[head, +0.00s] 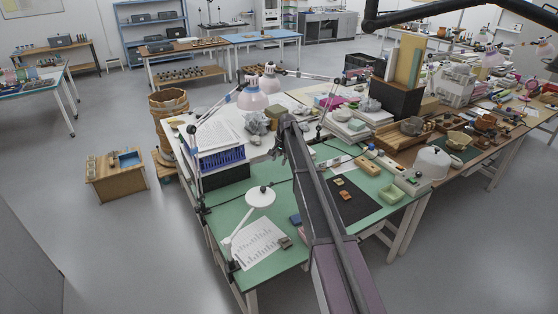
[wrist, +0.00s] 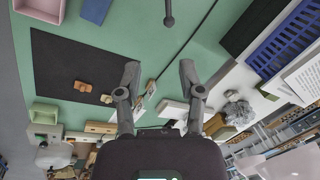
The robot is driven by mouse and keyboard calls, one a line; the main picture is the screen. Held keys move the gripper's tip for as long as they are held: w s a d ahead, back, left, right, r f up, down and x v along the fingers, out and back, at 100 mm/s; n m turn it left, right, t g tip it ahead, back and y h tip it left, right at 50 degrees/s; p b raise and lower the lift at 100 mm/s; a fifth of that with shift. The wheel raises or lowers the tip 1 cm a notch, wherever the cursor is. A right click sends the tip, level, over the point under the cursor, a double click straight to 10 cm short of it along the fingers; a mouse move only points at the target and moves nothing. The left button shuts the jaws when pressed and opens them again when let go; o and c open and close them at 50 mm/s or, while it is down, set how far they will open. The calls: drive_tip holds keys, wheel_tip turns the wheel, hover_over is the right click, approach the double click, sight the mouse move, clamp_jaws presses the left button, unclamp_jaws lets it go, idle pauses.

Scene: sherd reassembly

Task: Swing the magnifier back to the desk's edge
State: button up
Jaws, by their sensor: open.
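The magnifier (head: 260,196) has a round white head and a thin white arm. Its head is over the left part of the green desk (head: 226,197), and its arm runs down towards the desk's near left edge. My gripper (head: 279,150) is beyond the magnifier head in the head view, above the desk, and apart from it. In the wrist view my gripper (wrist: 160,80) is open, with nothing between its fingers. A dark rod with a ball end (wrist: 168,20) hangs in at the top of the wrist view; I cannot tell what it belongs to.
A black mat (head: 362,205) with orange-brown sherds (head: 340,182) lies right of my arm. A printed sheet (head: 257,244) lies under the magnifier's arm. A blue rack (head: 222,160) and paper stack (head: 217,138) stand at the back left. A green tray (head: 391,194) is at right.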

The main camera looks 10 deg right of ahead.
drive_tip(key=shift+s, duration=0.15)
drive_tip(key=c, duration=0.6)
drive_tip(key=s+d+f+n+b, duration=0.1)
drive_tip(key=s+n, duration=0.1)
drive_tip(key=s, duration=1.3)
drive_tip(key=s+f+n+h+b, duration=0.1)
drive_tip(key=s+f+n+b, duration=0.1)
drive_tip(key=s, duration=1.4)
drive_tip(key=s+d+f+n+g+b, duration=0.1)
drive_tip(key=s+f+n, duration=0.1)
drive_tip(key=s, duration=1.3)
drive_tip(key=shift+s+d+n+h+b, duration=0.2)
drive_tip(key=shift+d+n+h+b, duration=0.2)
drive_tip(key=shift+n, duration=0.1)
clamp_jaws()
drive_tip(key=shift+f, duration=0.1)
